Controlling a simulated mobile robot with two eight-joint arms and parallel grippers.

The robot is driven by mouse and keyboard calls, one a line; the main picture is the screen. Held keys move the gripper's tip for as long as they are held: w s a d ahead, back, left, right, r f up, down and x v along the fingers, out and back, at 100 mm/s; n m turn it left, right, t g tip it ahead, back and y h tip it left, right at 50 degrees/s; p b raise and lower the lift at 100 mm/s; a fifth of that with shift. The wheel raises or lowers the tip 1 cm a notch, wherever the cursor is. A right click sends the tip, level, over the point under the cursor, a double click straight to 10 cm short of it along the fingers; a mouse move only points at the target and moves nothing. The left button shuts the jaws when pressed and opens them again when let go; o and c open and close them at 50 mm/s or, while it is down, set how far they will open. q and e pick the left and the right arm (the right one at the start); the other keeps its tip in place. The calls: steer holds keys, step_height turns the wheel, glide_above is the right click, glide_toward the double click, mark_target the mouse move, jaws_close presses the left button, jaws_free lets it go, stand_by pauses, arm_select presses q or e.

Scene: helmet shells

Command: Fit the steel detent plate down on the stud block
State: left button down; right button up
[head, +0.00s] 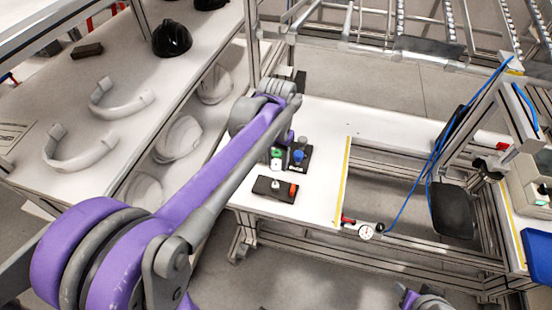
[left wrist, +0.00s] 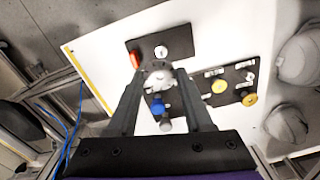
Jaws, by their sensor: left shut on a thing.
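In the left wrist view, my left gripper (left wrist: 160,82) has its two fingers closed about a small grey, rounded metal piece, which looks like the steel detent plate (left wrist: 160,77). Its exact shape, and whether it touches anything below, I cannot tell. A dark block (left wrist: 138,47) with an orange-red knob and a silver stud lies just beyond the fingertips; it may be the stud block. The same block (head: 264,189) lies on the white table in the head view. There my left wrist (head: 262,108) hides most of the gripper.
A blue knob (head: 298,155) stands on a second dark block behind the first. A blue knob (left wrist: 157,105) also shows between my fingers. Another dark plate (left wrist: 235,76) has yellow knobs. Pale helmet shells (head: 180,138) lie on the shelf at left. The table's right part (head: 325,150) is clear.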

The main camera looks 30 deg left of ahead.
mark_target(275, 170)
arm_select(q)
steer(key=shift+w+a+f, duration=0.1)
steer(key=shift+a, duration=0.15)
steer(key=shift+d+f, duration=0.1)
steer(key=shift+f, duration=0.25)
steer(key=shift+f+b, duration=1.3)
steer(key=shift+f, duration=0.55)
steer(key=shift+f+b, duration=0.4)
steer(key=shift+f, duration=0.3)
steer(key=shift+f+b, duration=1.25)
steer(key=shift+f, duration=0.75)
steer(key=shift+c, duration=1.1)
jaws_free()
step_height(275, 170, up, 11)
steer(key=p, duration=0.1)
